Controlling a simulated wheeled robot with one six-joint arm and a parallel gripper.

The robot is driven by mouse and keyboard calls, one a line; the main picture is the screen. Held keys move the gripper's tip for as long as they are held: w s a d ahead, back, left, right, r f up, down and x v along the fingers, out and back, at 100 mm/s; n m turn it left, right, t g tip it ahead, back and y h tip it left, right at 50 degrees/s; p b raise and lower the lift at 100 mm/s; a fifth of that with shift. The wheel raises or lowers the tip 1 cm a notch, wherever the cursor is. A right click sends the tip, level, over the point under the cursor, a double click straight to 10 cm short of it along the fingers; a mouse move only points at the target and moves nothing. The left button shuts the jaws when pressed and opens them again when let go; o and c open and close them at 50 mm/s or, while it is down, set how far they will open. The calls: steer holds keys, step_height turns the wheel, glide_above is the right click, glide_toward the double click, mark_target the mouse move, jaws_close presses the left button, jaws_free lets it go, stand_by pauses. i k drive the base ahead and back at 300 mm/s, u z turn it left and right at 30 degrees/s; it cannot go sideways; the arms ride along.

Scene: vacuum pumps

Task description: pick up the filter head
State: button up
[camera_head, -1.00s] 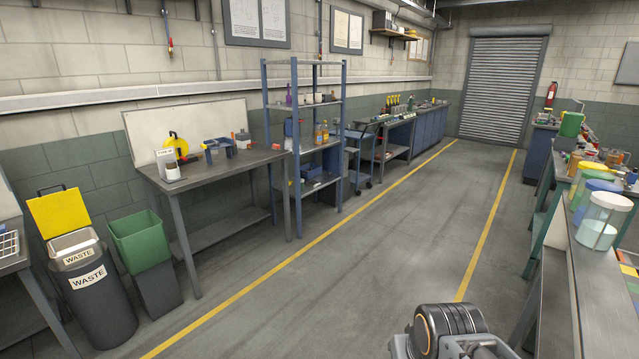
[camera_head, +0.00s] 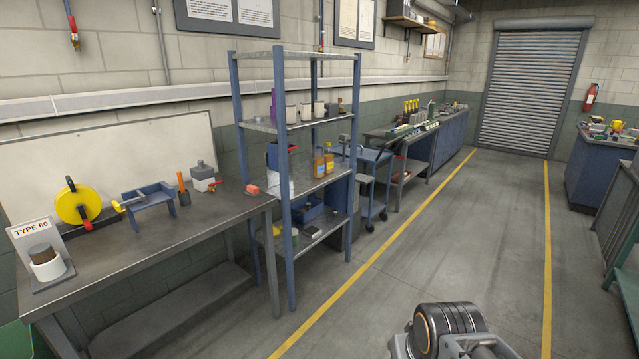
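I cannot tell for sure which thing is the filter head. On the steel workbench (camera_head: 160,262) at left stand a yellow disc with a dark handle (camera_head: 77,204), a blue stand with a yellow-ended part (camera_head: 148,203), an orange-handled tool (camera_head: 183,190), a grey block-shaped unit with a red part (camera_head: 203,177) and a small red-orange piece (camera_head: 252,190). A white cup (camera_head: 46,263) stands by a "TYPE 60" sign (camera_head: 31,232) at the near end. Part of my arm shows at the bottom right. My gripper is not in view.
A blue shelf rack (camera_head: 289,190) with jars and bottles stands beyond the bench. A blue cart (camera_head: 370,180) and long counters (camera_head: 440,140) follow along the wall. The grey floor (camera_head: 430,240) between the yellow lines is clear. Another counter (camera_head: 600,165) stands at right.

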mark_target(331, 109)
steer(key=i, duration=4.05)
steer(key=u, duration=0.85)
